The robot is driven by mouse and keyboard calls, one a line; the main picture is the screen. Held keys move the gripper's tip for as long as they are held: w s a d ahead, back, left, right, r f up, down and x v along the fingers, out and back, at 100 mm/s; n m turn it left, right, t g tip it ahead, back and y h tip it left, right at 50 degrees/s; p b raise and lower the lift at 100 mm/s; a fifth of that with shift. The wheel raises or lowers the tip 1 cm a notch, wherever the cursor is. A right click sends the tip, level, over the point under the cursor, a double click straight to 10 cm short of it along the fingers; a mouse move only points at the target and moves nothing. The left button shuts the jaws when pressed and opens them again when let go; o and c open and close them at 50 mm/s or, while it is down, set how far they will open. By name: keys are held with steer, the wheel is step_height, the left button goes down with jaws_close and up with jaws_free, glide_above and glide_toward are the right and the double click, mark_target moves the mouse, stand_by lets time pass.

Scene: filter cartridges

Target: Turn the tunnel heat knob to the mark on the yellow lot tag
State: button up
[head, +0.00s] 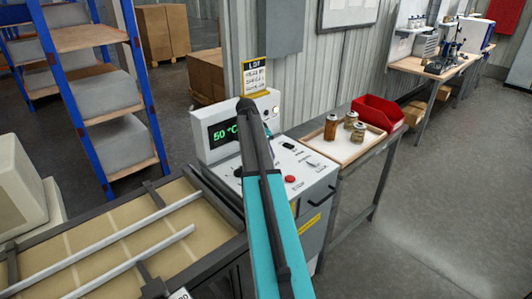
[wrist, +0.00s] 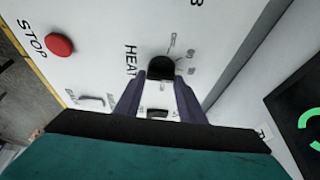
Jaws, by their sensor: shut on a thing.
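The yellow and white lot tag (head: 254,77) stands upright behind the control box, headed LOT; its smaller lines are too small to read. The green display (head: 223,132) on the box reads 50 °C. In the wrist view the black heat knob (wrist: 161,67) sits on the white panel next to the word HEAT, with small scale marks around it. My gripper (wrist: 161,84) is at the knob, its two dark fingers shut on either side of it. In the head view my arm hides the knob and the fingertips. The knob's pointer cannot be made out.
A red STOP button (wrist: 60,45) lies left of the knob in the wrist view. Several switches are on the panel. A conveyor with rails (head: 110,240) is at front left. A side table holds several brown jars and a red bin (head: 378,111).

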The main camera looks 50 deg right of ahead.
steer(key=o, duration=1)
steer(key=shift+o, duration=0.2)
steer(key=b+v, duration=0.3)
steer(key=v, duration=1)
steer(key=shift+r+b, duration=0.3)
steer(key=shift+r, duration=0.05)
